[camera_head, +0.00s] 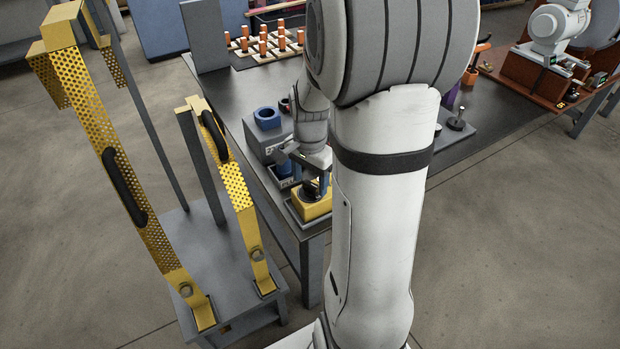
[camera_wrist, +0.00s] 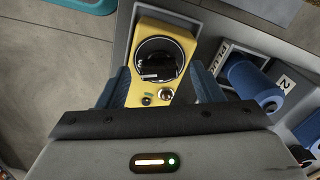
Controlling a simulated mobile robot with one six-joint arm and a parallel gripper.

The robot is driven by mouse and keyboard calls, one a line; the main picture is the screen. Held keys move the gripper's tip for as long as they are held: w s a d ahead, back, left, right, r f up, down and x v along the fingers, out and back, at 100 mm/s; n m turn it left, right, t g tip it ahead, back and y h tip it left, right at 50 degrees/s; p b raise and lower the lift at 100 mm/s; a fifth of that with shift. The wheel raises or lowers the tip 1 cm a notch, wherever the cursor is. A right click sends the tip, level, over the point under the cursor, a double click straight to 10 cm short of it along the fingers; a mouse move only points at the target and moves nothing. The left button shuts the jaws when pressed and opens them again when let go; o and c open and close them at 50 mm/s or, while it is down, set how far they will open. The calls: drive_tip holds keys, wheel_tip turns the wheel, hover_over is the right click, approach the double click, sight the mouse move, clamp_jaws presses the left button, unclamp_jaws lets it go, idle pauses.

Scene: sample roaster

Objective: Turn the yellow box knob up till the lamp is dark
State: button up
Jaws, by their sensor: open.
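The yellow box (camera_head: 314,208) stands near the front corner of the dark table, in a grey tray. In the wrist view the yellow box (camera_wrist: 180,30) carries a dark round knob (camera_wrist: 157,60) with a pale mark on it. A small round lamp (camera_wrist: 165,95) sits below the knob, beside a small black fitting (camera_wrist: 147,100); whether the lamp is lit I cannot tell. My gripper (camera_wrist: 160,72) is open, its blue fingers on either side of the box and knob. In the head view my gripper (camera_head: 308,181) is right above the box, partly hiding the knob.
A grey block with a blue ring (camera_head: 267,117) stands behind the box. Blue cylinders (camera_wrist: 255,83) in a numbered holder lie close to the right finger. A yellow perforated frame (camera_head: 110,150) on a grey cart stands left of the table. Orange pegs (camera_head: 263,46) stand farther back.

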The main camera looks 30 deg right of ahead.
sight(310, 184)
wheel_tip(310, 184, up, 8)
drive_tip(key=shift+f+p, duration=0.25)
drive_tip(key=shift+p, duration=0.55)
drive_tip(key=shift+r, duration=0.15)
drive_tip(key=s+a+r+n+t+p, duration=0.1)
drive_tip(key=s+a+r+n+p, duration=0.5)
drive_tip(key=r, duration=0.3)
drive_tip(key=s+a+r+n+t+p, duration=0.1)
drive_tip(key=s+a+r+n+p, duration=0.5)
drive_tip(key=r+n+p, duration=0.1)
wheel_tip(310, 184, up, 2)
drive_tip(key=shift+r+t+p, duration=0.1)
drive_tip(key=shift+t+p, duration=0.2)
drive_tip(key=shift+p, duration=0.35)
drive_tip(key=shift+s, duration=0.1)
idle(0.8)
